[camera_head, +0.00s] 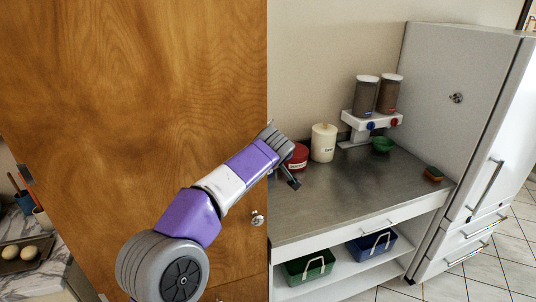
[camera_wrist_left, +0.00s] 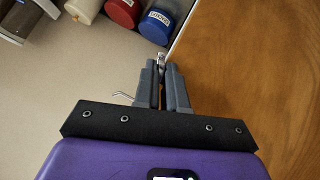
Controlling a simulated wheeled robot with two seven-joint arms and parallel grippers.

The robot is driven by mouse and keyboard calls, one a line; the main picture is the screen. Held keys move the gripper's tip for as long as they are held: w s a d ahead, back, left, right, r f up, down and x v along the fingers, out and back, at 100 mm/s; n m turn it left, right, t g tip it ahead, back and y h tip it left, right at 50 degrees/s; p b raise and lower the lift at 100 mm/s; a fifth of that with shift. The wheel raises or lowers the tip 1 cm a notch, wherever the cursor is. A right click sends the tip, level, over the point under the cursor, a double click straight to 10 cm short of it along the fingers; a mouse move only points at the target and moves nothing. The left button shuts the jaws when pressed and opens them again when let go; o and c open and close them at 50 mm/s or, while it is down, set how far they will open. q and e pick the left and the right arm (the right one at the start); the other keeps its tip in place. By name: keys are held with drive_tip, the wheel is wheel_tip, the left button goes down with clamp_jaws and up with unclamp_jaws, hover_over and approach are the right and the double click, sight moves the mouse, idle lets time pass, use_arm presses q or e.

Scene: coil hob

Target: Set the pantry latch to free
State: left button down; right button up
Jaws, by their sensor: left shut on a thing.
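The pantry door is the tall brown wooden panel (camera_head: 130,90) filling the left half of the head view; it also shows at the right of the left wrist view (camera_wrist_left: 255,80). My left gripper (camera_head: 270,133) is at the panel's right edge. In the left wrist view its two grey fingers (camera_wrist_left: 161,78) are shut on a small metal piece (camera_wrist_left: 161,60) at the wood's edge, which looks like the latch. The fingers hide most of it, so I cannot tell its setting. My right gripper is not in view.
A round metal knob (camera_head: 257,218) sits lower on the panel. To the right, a steel counter (camera_head: 340,200) holds a red canister (camera_head: 298,157), a cream canister (camera_head: 323,143), a green bowl (camera_head: 382,144) and a sponge (camera_head: 433,174). A white fridge (camera_head: 450,110) stands beyond.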

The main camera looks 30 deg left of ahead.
use_arm(q)
drive_tip(key=m+g+y+p, duration=0.1)
drive_tip(key=p, duration=0.1)
drive_tip(key=w+d+g+p, duration=0.1)
drive_tip(key=p, duration=0.1)
drive_tip(key=shift+m+y, duration=0.4)
drive_tip(key=shift+g, duration=0.3)
drive_tip(key=c, duration=1.2)
unclamp_jaws()
drive_tip(key=v, duration=0.7)
drive_tip(key=shift+s+r, duration=0.25)
